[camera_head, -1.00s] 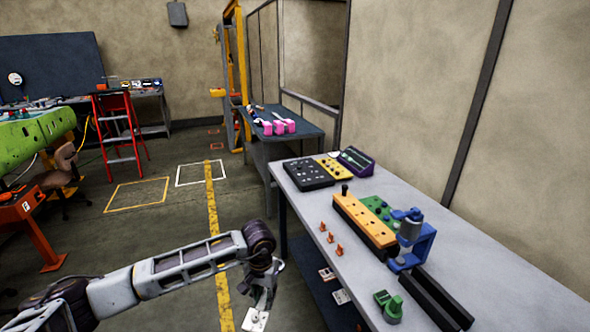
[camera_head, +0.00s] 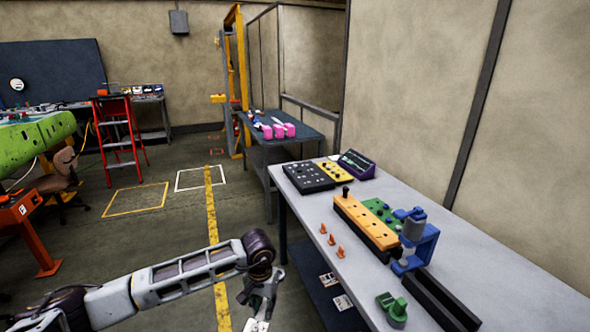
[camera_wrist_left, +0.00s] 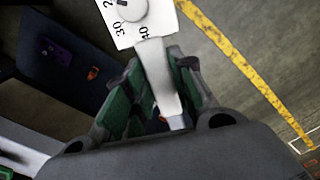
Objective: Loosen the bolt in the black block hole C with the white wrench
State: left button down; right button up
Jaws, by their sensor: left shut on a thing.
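My left gripper (camera_head: 263,300) hangs in front of the bench's left side, over the floor. It is shut on the white wrench (camera_head: 257,325), whose dial end is partly cut off by the frame's lower edge. In the left wrist view the wrench's white shaft (camera_wrist_left: 160,80) runs between the green-padded fingers (camera_wrist_left: 158,100). Its dial with numbers (camera_wrist_left: 135,15) is beyond the fingertips. The black block (camera_head: 306,178) lies at the bench's far end, well apart from the gripper. Its hole letters and bolt are too small to make out. My right gripper is out of view.
The grey bench (camera_head: 480,255) holds a yellow block (camera_head: 336,175), a purple device (camera_head: 357,164), an orange block (camera_head: 362,224), a blue clamp (camera_head: 421,240), small orange cones (camera_head: 332,239), a green part (camera_head: 394,308) and black bars (camera_head: 447,298). Open floor lies left of the bench.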

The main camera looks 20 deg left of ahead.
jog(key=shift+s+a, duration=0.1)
pick_arm(q)
jog(key=shift+f, duration=0.5)
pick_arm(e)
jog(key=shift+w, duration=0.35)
pick_arm(q)
jog(key=s+f, duration=0.4)
jog(key=f, duration=1)
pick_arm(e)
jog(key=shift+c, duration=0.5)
pick_arm(q)
jog(key=shift+w, duration=0.1)
